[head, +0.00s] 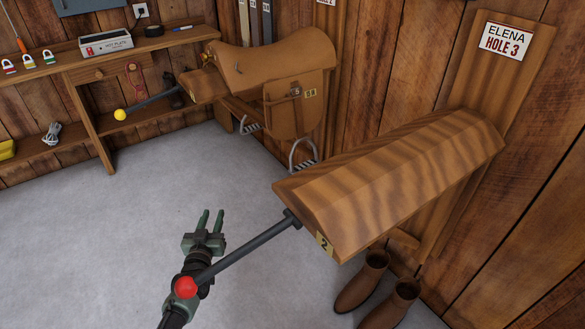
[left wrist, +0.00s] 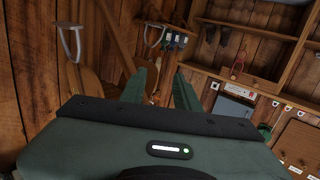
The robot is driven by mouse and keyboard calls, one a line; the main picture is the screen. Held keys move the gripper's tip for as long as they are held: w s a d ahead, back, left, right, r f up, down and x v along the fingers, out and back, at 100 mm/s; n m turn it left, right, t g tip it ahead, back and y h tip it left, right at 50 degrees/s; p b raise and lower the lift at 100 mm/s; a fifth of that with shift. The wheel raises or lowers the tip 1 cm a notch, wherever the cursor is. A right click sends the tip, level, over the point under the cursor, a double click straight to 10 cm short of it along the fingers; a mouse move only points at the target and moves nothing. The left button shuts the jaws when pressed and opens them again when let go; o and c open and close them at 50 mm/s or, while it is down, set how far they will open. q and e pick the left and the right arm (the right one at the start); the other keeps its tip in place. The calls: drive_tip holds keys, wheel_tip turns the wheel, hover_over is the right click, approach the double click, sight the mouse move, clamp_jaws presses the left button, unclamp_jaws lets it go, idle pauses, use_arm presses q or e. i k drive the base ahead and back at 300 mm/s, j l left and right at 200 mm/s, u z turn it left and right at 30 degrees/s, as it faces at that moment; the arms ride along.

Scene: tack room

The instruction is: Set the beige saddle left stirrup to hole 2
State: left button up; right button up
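The tan-beige saddle (head: 275,70) sits on a wall rack at the upper middle of the head view. One stirrup (head: 303,157) hangs low on its right side, and another stirrup (head: 250,125) hangs further left. Two stirrups also show in the left wrist view, which is upside down: one at far left (left wrist: 70,40), one nearer the middle (left wrist: 154,34). I cannot tell which is the left one. The strap holes are not readable. My left gripper (head: 211,218) is open and empty above the floor, well short of the saddle. My right gripper is not in view.
An empty wooden rack (head: 400,180) marked 2 stands right; its rod ends in a red ball (head: 186,287) overlapping my left arm. Boots (head: 362,283) stand below. A sign (head: 505,39) reads "ELENA HOLE 3". A yellow-ball rod (head: 120,114) projects from the saddle's rack. Floor left is clear.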

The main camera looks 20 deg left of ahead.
sight(292, 170)
drive_tip(key=i+l, duration=0.75)
drive_tip(key=l, duration=0.2)
